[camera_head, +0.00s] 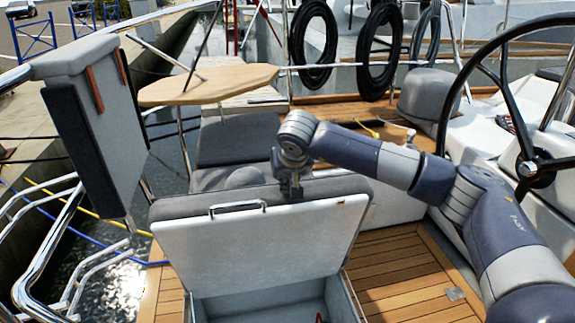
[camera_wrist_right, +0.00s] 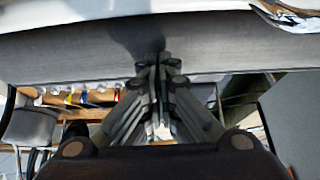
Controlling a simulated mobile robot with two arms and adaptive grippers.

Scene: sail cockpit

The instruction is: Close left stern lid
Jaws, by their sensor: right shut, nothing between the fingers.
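The stern lid (camera_head: 265,245) stands raised on its hinge, with its white underside and a metal handle (camera_head: 238,206) facing me. Its grey cushioned side (camera_head: 190,204) faces away and shows along the top edge. Below it the locker (camera_head: 275,309) is open. My right gripper (camera_head: 290,188) is shut and empty at the lid's top edge, reached from the far side. In the right wrist view its fingertips (camera_wrist_right: 157,62) are together right against or very near the grey cushion (camera_wrist_right: 70,48); contact is not certain. My left gripper is not in view.
A wooden table top (camera_head: 208,85) stands behind the lid at the left. The steering wheel (camera_head: 528,150) is at the right, near my right arm. A grey and white upright panel (camera_head: 90,110) stands at the left. Teak floor (camera_head: 400,275) lies clear right of the locker.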

